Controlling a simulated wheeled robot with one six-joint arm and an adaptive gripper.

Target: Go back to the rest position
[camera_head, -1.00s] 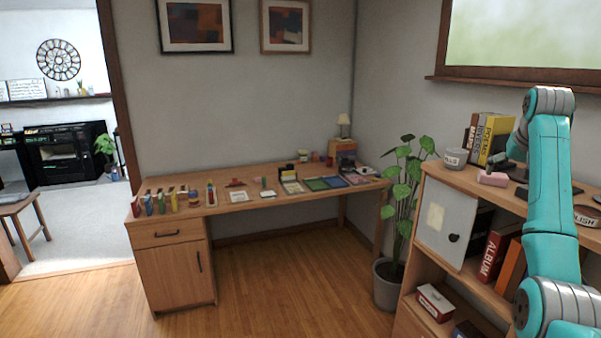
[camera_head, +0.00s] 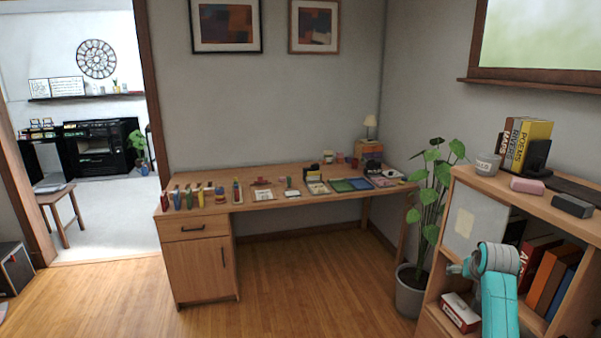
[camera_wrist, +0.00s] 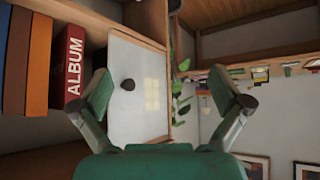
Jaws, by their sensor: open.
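My gripper is open and empty in the wrist view (camera_wrist: 163,92), with its two green fingers spread wide. Between and beyond them shows the pale door (camera_wrist: 138,60) of the bookcase with its dark knob. In the head view my teal arm is folded low at the lower right, in front of the bookcase (camera_head: 470,180). The fingertips are not clear there. A small pink block (camera_head: 527,186) lies on the bookcase top, apart from my arm.
A dark speaker-like box (camera_head: 572,206), a mug (camera_head: 487,164) and upright books (camera_head: 525,145) stand on the bookcase top. A potted plant (camera_head: 410,290) stands left of the bookcase. A desk (camera_head: 190,225) with many small items is behind. The wooden floor between is open.

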